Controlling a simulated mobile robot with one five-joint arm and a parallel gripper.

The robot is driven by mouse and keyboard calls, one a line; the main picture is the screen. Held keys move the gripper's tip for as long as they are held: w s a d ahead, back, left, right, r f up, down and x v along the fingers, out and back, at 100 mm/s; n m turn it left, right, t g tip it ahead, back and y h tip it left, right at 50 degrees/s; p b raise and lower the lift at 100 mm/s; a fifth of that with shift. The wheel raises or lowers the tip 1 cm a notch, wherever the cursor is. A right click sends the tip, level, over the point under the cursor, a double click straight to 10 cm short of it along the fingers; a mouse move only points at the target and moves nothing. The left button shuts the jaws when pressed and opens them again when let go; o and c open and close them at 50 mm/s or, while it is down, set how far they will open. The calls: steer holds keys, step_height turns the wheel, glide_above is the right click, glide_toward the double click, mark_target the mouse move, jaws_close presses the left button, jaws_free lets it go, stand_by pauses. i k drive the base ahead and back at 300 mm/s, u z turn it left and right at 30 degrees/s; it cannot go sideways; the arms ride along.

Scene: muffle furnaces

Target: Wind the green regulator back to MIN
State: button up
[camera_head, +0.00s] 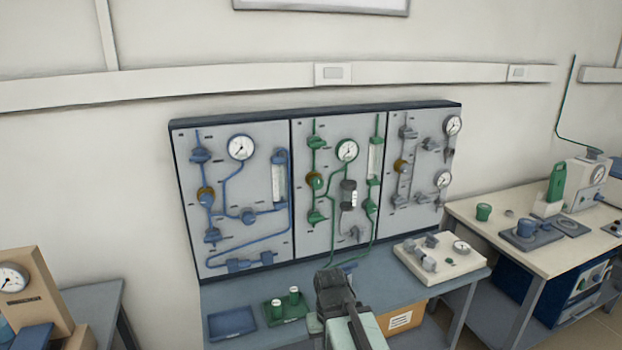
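The wall board carries three grey panels. On the middle panel (330,225), green pipework runs to a round white gauge (347,150). My gripper (331,279) is a dark shape at the lower middle, in front of the bench and below the middle panel. It appears apart from the knob. Its fingers are not clear enough to tell whether they are open or shut.
The left panel (222,145) has blue pipework, and the right panel (430,180) grey pipework. On the bench (360,288) lie a blue tray (232,323), a green tray (275,318) with small green items, and a pale valve block (445,268). A cardboard box (403,319) stands below.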

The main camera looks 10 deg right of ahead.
mark_target(317, 183)
steer(key=u, duration=0.35)
steer(key=i, duration=0.75)
steer(key=u, duration=0.55)
steer(key=k, duration=0.75)
steer(key=u, duration=0.2)
steer(key=i, duration=0.75)
steer(key=z, duration=0.05)
